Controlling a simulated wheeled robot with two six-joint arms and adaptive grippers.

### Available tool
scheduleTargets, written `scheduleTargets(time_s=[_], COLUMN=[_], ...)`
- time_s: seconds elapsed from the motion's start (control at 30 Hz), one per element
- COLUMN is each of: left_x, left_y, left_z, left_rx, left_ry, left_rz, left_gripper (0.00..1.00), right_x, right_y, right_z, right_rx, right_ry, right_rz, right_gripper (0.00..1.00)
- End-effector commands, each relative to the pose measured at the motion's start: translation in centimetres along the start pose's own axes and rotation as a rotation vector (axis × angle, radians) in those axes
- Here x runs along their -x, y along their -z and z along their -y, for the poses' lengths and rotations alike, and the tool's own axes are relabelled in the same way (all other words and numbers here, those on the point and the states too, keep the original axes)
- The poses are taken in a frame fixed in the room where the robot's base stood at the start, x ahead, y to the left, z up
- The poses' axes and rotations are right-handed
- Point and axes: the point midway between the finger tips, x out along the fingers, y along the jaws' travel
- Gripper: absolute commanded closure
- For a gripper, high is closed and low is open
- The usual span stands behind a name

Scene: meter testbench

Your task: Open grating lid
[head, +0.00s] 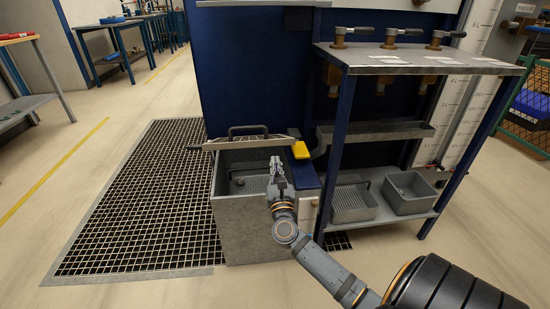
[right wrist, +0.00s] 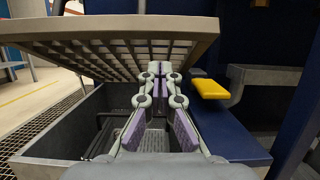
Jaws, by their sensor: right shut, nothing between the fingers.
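The grating lid (head: 243,142) is raised at a tilt over the grey metal box (head: 243,218) in the head view, with a dark handle (head: 248,130) on its top. In the right wrist view the lid's slatted underside (right wrist: 95,52) and thick rim show above the open box (right wrist: 58,122). My right gripper (head: 275,162) is shut and empty, over the box opening near its right side. In the right wrist view its fingertips (right wrist: 160,68) overlap the lid's underside; I cannot tell if they touch it. My left gripper is not in view.
A yellow block (head: 300,150) is on the blue ledge (head: 306,174) right of the box. A bench with a metal top (head: 420,65) and grey trays (head: 408,192) on its lower shelf stands to the right.

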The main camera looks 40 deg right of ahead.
Motion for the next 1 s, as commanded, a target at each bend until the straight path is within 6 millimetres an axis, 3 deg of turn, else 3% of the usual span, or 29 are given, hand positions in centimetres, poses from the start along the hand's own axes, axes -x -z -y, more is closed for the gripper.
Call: scheduleTargets(time_s=[0.2, 1.0], left_x=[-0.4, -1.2], left_y=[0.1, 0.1], left_z=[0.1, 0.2], left_rx=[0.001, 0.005], left_ry=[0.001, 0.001], left_rz=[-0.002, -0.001], left_gripper=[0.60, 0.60], right_x=[-1.7, -2.1], right_y=[-1.9, -2.5], right_z=[0.0, 0.0], right_rx=[0.001, 0.000], right_ry=[-0.001, -0.002], right_rz=[0.002, -0.009], right_gripper=[1.00, 1.00])
